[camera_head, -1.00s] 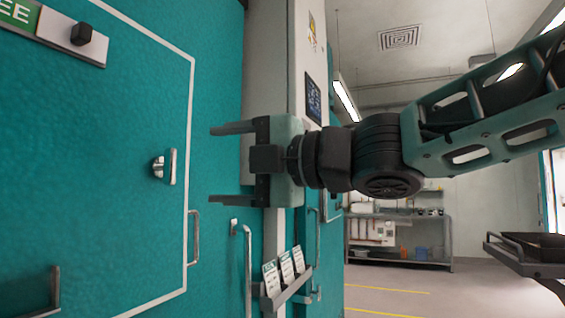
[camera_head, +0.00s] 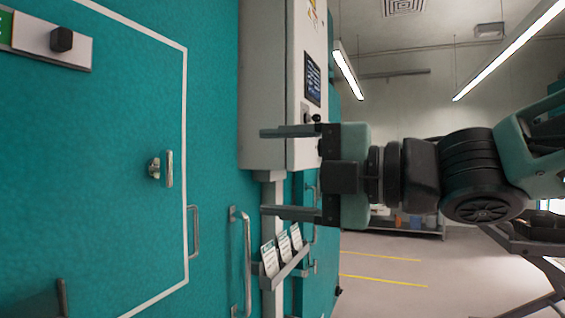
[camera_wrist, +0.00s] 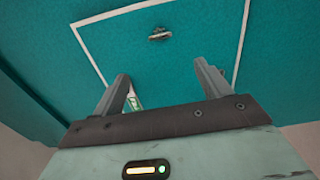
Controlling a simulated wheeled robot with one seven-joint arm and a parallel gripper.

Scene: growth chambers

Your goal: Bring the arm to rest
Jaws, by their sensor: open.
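My gripper (camera_head: 265,171) is in the middle of the head view, pointing left toward the teal chamber wall. Its two fingers are wide apart with nothing between them. The wrist view also shows the gripper (camera_wrist: 164,82) open and empty, facing a white-outlined teal panel. My arm reaches in from the right, roughly level. In the head view the fingers overlap the grey control cabinet; I cannot tell the exact gap.
A teal door (camera_head: 95,180) with a metal latch (camera_head: 166,168) fills the left. A long handle (camera_head: 246,262) and a card rack (camera_head: 288,265) are below my gripper. A control cabinet (camera_head: 270,90) stands behind it. Open floor (camera_head: 400,295) lies at the right.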

